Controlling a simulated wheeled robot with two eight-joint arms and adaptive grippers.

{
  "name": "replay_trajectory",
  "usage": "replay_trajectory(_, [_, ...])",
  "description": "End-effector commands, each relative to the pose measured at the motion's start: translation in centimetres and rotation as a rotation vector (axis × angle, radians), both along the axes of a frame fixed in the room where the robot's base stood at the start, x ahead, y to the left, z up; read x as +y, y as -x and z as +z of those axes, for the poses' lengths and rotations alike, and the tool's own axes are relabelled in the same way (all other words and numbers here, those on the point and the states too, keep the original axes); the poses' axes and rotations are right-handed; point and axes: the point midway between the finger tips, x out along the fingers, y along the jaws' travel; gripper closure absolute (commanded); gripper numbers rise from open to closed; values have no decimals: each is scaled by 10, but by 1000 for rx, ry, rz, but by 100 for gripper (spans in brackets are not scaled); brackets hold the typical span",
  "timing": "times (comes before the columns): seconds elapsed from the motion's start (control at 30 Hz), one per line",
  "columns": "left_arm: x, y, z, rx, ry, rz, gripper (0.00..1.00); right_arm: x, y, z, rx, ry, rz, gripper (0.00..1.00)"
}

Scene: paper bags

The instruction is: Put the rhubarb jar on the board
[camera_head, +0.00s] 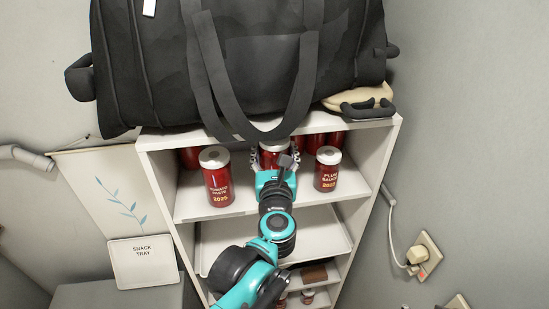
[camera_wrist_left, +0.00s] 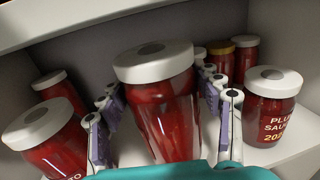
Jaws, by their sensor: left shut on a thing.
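A red jar with a white lid (camera_head: 272,146) stands in the middle of the upper shelf. My left gripper (camera_head: 276,168) reaches in from the front and is shut on this middle jar. In the left wrist view the jar (camera_wrist_left: 165,115) is between the fingers of my gripper (camera_wrist_left: 165,108). Its label is hidden, so I cannot read whether it is the rhubarb jar. A tomato paste jar (camera_head: 219,180) stands to the left and a plum sauce jar (camera_head: 327,170) to the right. I cannot make out a board for certain. My right gripper is not in view.
More jars stand behind, one with a yellow lid (camera_wrist_left: 221,46). A black bag (camera_head: 250,70) sits on top of the shelf unit (camera_head: 155,145), its straps hanging over the front edge. A pale tray (camera_head: 318,232) lies below. A snack tray sign (camera_head: 142,265) is at the left.

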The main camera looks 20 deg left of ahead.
Motion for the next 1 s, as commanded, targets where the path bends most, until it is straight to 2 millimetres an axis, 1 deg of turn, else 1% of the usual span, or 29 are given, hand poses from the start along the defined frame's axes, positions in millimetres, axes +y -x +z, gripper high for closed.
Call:
replay_trajectory(0.07, [4,-7,1,0,-1,1,95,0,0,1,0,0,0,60])
replay_trajectory(0.2, [5,-11,-2,0,-1,0,95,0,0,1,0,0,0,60])
replay_trajectory(0.43, [5,-11,-27,0,-1,0,95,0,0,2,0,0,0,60])
replay_trajectory(0.53, [5,-11,-33,0,-1,0,95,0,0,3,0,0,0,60])
replay_trajectory(0.83, [5,-10,-35,0,-1,0,95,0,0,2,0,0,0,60])
replay_trajectory(0.97, [5,-10,-39,0,-1,0,95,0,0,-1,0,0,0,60])
replay_trajectory(1.0, [5,-10,-40,0,0,0,33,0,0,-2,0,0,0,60])
